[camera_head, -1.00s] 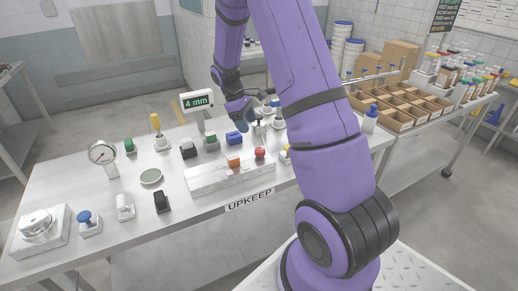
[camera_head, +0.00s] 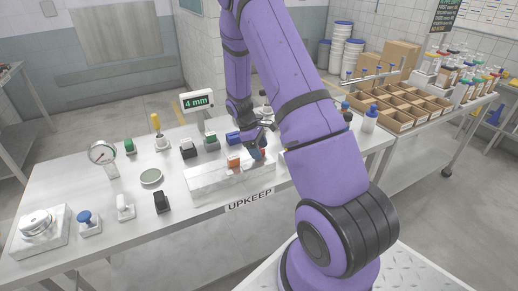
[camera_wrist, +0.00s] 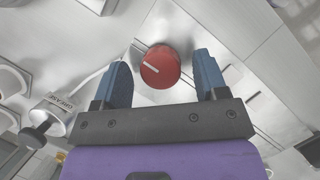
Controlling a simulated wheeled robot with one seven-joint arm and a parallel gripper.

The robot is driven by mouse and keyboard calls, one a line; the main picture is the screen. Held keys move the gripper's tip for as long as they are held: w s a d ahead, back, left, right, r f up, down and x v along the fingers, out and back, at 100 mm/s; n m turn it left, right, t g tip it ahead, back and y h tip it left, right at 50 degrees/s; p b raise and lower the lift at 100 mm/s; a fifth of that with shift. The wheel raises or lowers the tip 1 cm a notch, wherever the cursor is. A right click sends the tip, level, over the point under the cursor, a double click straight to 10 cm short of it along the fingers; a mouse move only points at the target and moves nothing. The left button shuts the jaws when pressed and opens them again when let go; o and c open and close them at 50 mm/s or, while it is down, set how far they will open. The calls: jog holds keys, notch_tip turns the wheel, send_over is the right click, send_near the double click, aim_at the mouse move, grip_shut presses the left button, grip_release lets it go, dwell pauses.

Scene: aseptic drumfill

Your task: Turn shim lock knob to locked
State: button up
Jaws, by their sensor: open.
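A round red knob (camera_wrist: 160,67) with a white pointer line shows in the wrist view, just ahead of and between my fingertips. My gripper (camera_wrist: 162,75) is open, with one blue finger on each side of the knob and a visible gap on both sides. The pointer line slants across the knob's face. Any lock marking is not readable.
A display reading 4 mm (camera_head: 197,101) stands at the back.

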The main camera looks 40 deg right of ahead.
jog(key=c, duration=0.9)
jog(key=shift+o, duration=0.2)
jog(key=m+y, duration=0.1)
jog(key=m, duration=0.3)
jog(key=shift+d+m+g+y, duration=0.1)
jog(key=shift+m+g+y, duration=0.3)
jog(key=m+y, duration=0.1)
jog(key=m, duration=0.3)
jog(key=shift+d+m+y, duration=0.1)
jog(key=shift+m+y, duration=0.2)
jog(key=shift+y, duration=0.1)
jog(key=m+t+y, duration=0.1)
jog(key=m, duration=0.3)
jog(key=shift+s+m+t+y, duration=0.1)
jog(key=shift+m+t+y, duration=0.3)
jog(key=shift+m, duration=0.7)
jog(key=shift+m+t+y, duration=0.3)
jog(key=shift+m+y, duration=0.1)
jog(key=shift+m, duration=0.7)
jog(key=shift+f, duration=0.1)
